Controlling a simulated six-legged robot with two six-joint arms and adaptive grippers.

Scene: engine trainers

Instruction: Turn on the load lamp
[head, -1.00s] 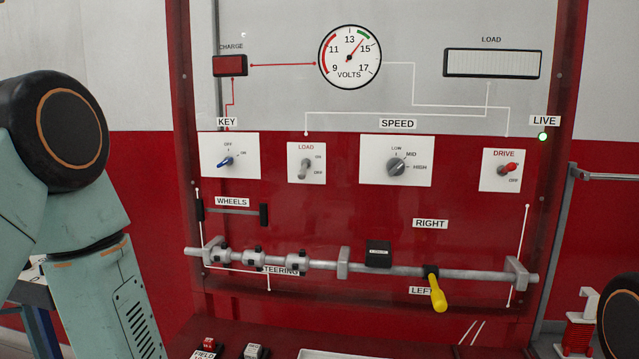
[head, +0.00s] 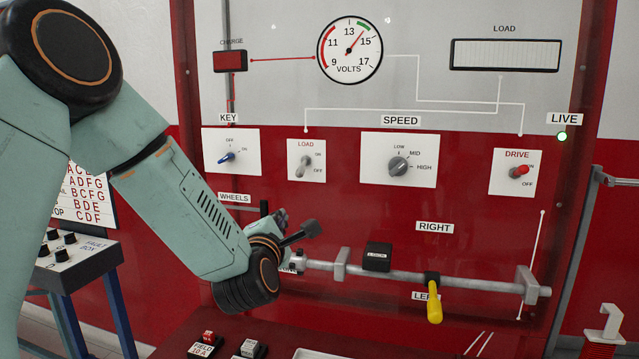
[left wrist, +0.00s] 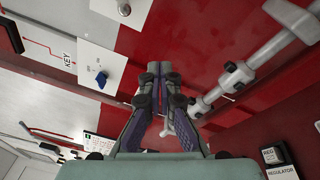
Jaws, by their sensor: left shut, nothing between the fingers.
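The load lamp (head: 505,55) is a wide pale panel at the upper right of the board; it shows no clear glow. The LOAD switch (head: 304,166) is a grey lever on a white plate with ON above and OFF below; its setting is hard to tell. Part of that plate shows at the top of the left wrist view (left wrist: 122,8). My left gripper (head: 310,231) is below the LOAD switch, apart from it, in front of the steering rod. Its fingers are shut and empty in the left wrist view (left wrist: 159,68). My right gripper is out of view.
The steering rod (head: 400,274) with a yellow handle (head: 434,305) crosses below. The KEY switch (head: 228,156), SPEED knob (head: 397,166) and DRIVE switch (head: 518,171) flank the LOAD plate. The LIVE light (head: 562,136) is green. A fault box (head: 75,255) stands left.

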